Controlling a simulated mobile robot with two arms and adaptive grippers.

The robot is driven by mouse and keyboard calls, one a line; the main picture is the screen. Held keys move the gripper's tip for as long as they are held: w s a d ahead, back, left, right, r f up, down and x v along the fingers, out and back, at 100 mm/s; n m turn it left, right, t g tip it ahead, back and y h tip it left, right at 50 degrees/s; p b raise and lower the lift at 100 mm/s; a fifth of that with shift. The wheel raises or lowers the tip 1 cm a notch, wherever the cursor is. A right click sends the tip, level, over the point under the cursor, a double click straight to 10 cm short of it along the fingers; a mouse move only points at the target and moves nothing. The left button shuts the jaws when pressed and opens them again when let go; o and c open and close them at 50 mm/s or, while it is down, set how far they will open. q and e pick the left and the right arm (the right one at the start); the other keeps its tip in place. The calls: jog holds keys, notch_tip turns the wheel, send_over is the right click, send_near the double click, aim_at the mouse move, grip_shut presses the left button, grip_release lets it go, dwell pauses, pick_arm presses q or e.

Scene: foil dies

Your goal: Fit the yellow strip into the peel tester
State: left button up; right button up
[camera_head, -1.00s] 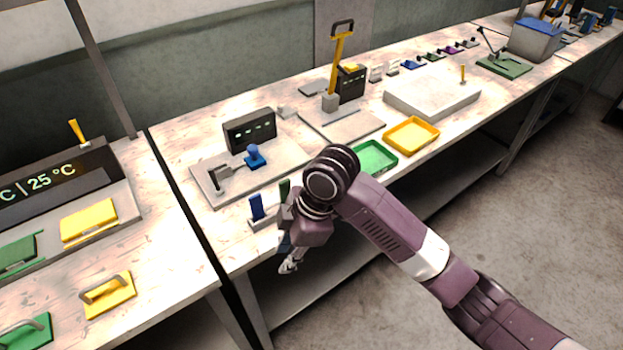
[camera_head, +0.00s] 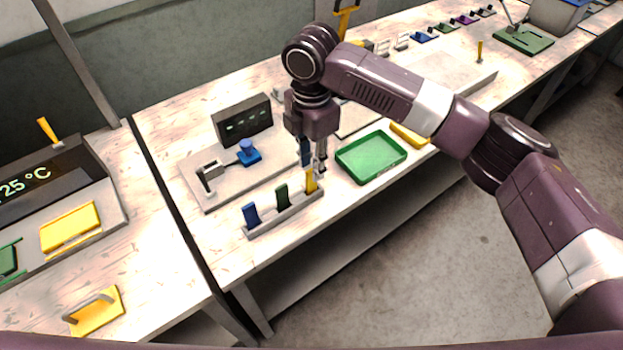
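The yellow strip (camera_head: 310,182) stands upright in the right end of a grey rack (camera_head: 270,221) at the front of the bench. A green strip (camera_head: 282,196) and a blue strip (camera_head: 251,214) stand in the same rack. My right gripper (camera_head: 317,172) points down right at the top of the yellow strip. Its fingers are small and partly overlap, so I cannot tell whether they hold the strip. A grey plate with a clamp, a blue block (camera_head: 249,154) and a dark display (camera_head: 243,120) stands behind the rack; it looks like the peel tester (camera_head: 207,197). My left gripper is out of view.
An empty green tray (camera_head: 372,157) lies right of my gripper. A yellow tray (camera_head: 409,134) is partly hidden by my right arm. On the left bench are a heated unit with a display (camera_head: 30,182) and a yellow handled block (camera_head: 97,311). A gap separates the benches.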

aim_at(312, 184)
jog(key=f, duration=0.1)
jog(key=f+p, duration=0.1)
jog(key=f, duration=0.1)
jog(key=shift+w, duration=0.3)
jog(key=shift+w+f, duration=0.1)
jog(key=shift+f, duration=0.65)
jog(key=c, duration=0.6)
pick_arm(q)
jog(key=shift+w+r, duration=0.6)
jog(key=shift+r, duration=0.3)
pick_arm(e)
grip_shut()
jog(key=shift+r, duration=0.1)
